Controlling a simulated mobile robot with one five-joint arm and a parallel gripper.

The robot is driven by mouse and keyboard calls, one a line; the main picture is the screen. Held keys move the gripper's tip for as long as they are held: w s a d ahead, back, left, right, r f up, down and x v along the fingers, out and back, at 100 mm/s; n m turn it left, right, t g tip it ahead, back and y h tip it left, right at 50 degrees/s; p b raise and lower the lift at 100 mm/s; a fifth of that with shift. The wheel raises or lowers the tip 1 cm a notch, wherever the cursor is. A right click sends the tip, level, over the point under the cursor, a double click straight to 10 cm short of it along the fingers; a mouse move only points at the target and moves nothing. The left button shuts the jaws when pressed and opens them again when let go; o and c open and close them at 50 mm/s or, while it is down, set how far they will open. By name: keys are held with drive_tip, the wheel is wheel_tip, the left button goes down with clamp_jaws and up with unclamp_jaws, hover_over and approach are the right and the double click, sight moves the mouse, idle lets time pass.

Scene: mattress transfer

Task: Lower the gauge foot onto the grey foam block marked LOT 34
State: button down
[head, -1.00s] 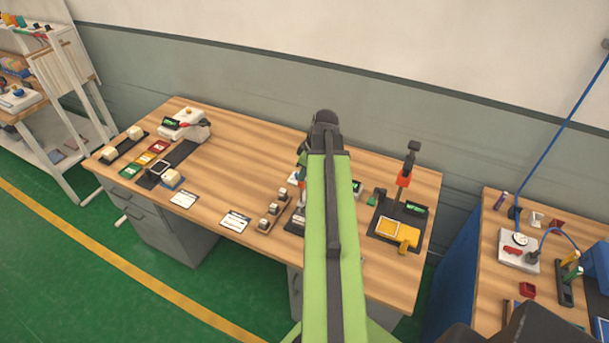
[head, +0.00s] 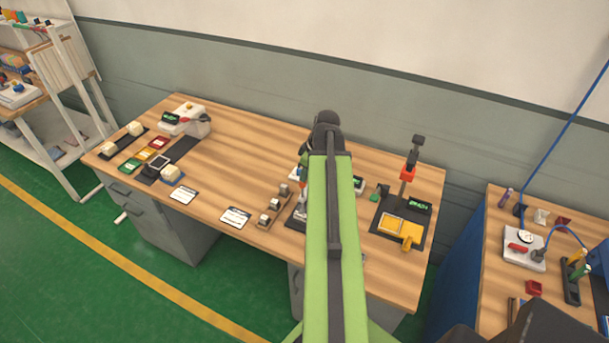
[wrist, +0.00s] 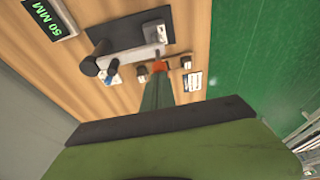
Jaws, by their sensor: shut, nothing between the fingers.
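Several small pale grey blocks stand in a row on a wooden rack (head: 262,224) left of my arm; the middle block (head: 274,204) is one of them. I cannot read LOT 34 on any block. The gauge is mostly hidden behind my arm in the head view. The wrist view shows its dark base plate (wrist: 130,32), a round black knob (wrist: 89,67) and a display reading 50 MM (wrist: 50,18). My gripper (wrist: 160,66) is shut and empty, its orange tips appearing close to the blocks beside the gauge. I cannot tell whether it touches anything.
A second stand with an orange part (head: 408,173) and a yellow piece (head: 411,236) is at the bench's right. White cards (head: 235,217) lie along the front edge. A scale-like device (head: 186,119) and coloured pads are at the left. The bench middle (head: 235,165) is clear.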

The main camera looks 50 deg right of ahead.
wheel_tip(320, 180, up, 5)
drive_tip(key=p, duration=0.4)
drive_tip(key=shift+f, duration=0.2)
drive_tip(key=p+v, duration=0.9)
drive_tip(key=shift+s, duration=0.25)
drive_tip(key=shift+d+r, duration=0.1)
drive_tip(key=shift+d, duration=0.05)
drive_tip(key=w+a+f+n+b, duration=0.2)
drive_tip(key=w+a+f+b, duration=0.25)
drive_tip(key=a, duration=0.45)
drive_tip(key=w+a+f+n+g+y+b, duration=0.1)
drive_tip(key=w+a+f+n+b, duration=0.1)
drive_tip(key=w+a+f+b, duration=0.45)
drive_tip(key=w+a+f+n+b, duration=0.1)
drive_tip(key=w+a+f+b, duration=0.15)
drive_tip(key=a, duration=0.75)
drive_tip(key=a+f+m+g+h+b, duration=0.1)
drive_tip(key=a+f+m+b, duration=0.2)
drive_tip(key=a, duration=0.5)
drive_tip(key=s+a+f+m+g+b, duration=0.1)
drive_tip(key=a+f+m+b, duration=0.2)
drive_tip(key=a, duration=0.6)
wheel_tip(320, 180, down, 2)
drive_tip(key=shift+s+f+m+h+b, duration=0.1)
drive_tip(key=shift+s+m+h+b, duration=0.25)
drive_tip(key=shift+m, duration=0.75)
